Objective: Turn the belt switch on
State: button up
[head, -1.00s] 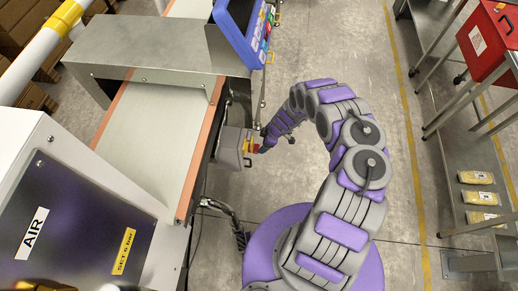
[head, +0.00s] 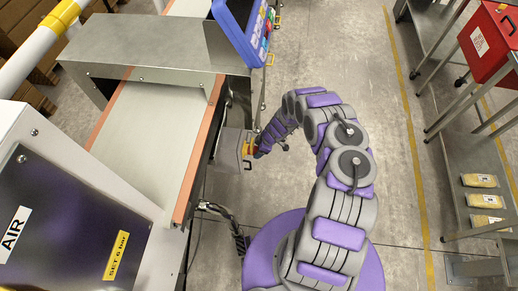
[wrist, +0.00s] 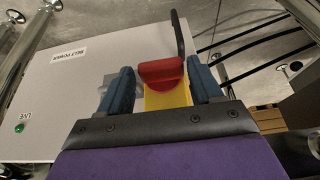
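The belt switch is a red knob (wrist: 160,72) on a yellow plate (wrist: 167,97). It is on a grey box (wrist: 75,95) labelled "BELT POWER", with a green lamp marked "LIVE" (wrist: 19,128). In the head view the switch box (head: 233,148) is on the side of the conveyor. My gripper (wrist: 161,80) is open, one blue finger on each side of the knob, with visible gaps. In the head view my gripper (head: 262,148) is at the box's right face, and the knob is mostly hidden there.
The conveyor belt (head: 150,130) runs left of the box under a metal hood (head: 155,60). A shelf rack with a red case (head: 490,42) stands right. The floor between is clear.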

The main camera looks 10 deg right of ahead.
grip_shut()
dwell(0.4)
jog(key=shift+a, duration=0.1)
